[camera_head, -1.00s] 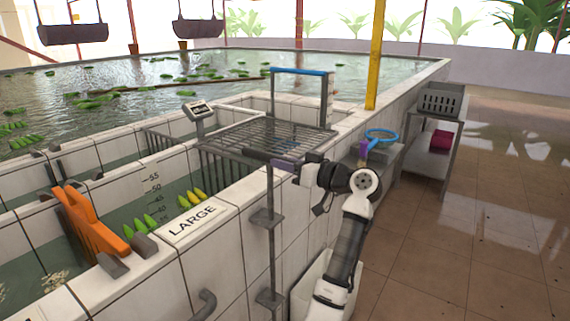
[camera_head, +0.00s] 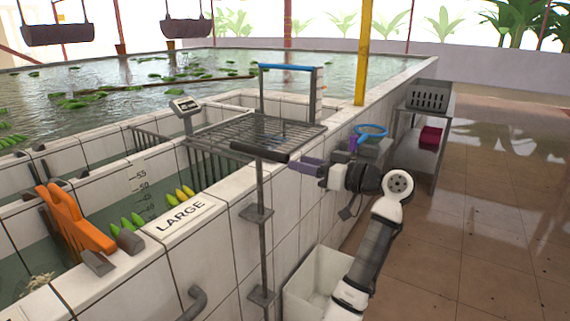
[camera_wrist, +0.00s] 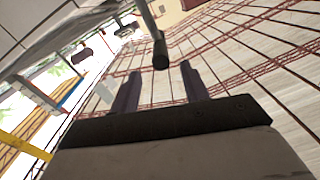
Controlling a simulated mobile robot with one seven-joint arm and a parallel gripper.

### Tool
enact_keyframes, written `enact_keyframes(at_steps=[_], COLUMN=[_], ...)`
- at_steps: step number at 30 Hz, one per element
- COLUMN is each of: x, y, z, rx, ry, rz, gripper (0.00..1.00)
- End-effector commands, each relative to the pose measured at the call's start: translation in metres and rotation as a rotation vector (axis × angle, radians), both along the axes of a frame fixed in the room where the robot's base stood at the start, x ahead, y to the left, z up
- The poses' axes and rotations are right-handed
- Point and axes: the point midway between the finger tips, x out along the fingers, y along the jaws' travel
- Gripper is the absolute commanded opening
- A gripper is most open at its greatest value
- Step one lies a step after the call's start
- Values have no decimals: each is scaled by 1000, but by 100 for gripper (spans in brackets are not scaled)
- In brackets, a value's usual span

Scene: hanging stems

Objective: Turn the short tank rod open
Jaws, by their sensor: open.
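A slim grey vertical rod (camera_head: 261,190) runs down the outer tank wall through brackets. A dark grip (camera_head: 258,152) lies across near its top, at the front edge of the wire grate (camera_head: 255,130). My gripper (camera_head: 303,165) is just right of the grip, its purple fingers pointing left toward it. In the wrist view my gripper (camera_wrist: 160,70) is open, and a black grip (camera_wrist: 161,52) on a grey bar points into the gap between the fingertips. The fingers are not closed on it. Exact depth between them is hard to tell.
The tiled tank wall marked LARGE (camera_head: 181,216) runs along the left. An orange tool (camera_head: 75,222) sits on its rim. A blue ring (camera_head: 371,131), a white bin (camera_head: 318,280) and a shelf with a grey crate (camera_head: 428,97) stand to the right. The floor farther right is clear.

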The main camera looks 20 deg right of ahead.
Motion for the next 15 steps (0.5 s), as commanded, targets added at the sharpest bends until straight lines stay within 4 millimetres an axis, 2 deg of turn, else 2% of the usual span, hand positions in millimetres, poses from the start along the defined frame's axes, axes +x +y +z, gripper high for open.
enact_keyframes(at_steps=[1,6,15], x=[-9,-29,-39], y=[-8,-24,-32], z=[-1,0,0], rx=[0,0,-1], ry=[-2,-1,1], rz=[-3,-1,0], gripper=[45,45,45])
